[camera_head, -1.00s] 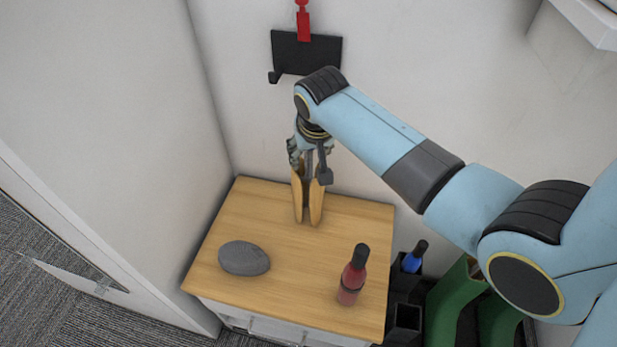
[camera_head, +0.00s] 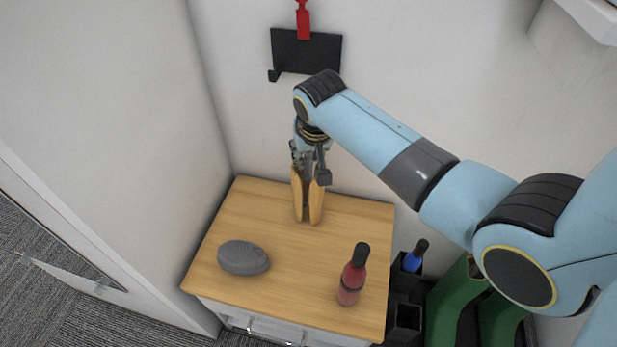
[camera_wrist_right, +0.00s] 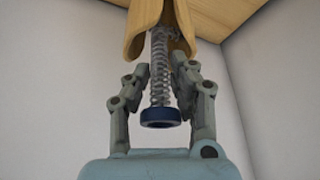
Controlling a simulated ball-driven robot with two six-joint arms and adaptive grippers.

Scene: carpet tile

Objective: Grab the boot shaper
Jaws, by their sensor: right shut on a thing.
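The boot shaper (camera_head: 315,205) has two tan wooden halves and stands upright near the back of the wooden cabinet top. In the right wrist view the boot shaper (camera_wrist_right: 135,32) shows its wooden halves, a coiled spring and a dark blue round knob at the near end. My right gripper (camera_head: 311,180) comes down on it from above. In the wrist view its fingers (camera_wrist_right: 158,72) lie on either side of the spring and are shut on the boot shaper. The exact contact points are partly hidden. My left gripper is not in view.
The cabinet top (camera_head: 300,285) also holds a grey oval stone-like object (camera_head: 243,257) and a red bottle with black cap (camera_head: 353,275). A black rack with a blue bottle (camera_head: 413,258) and green boots (camera_head: 455,300) stand right. A black wall holder (camera_head: 305,52) hangs behind.

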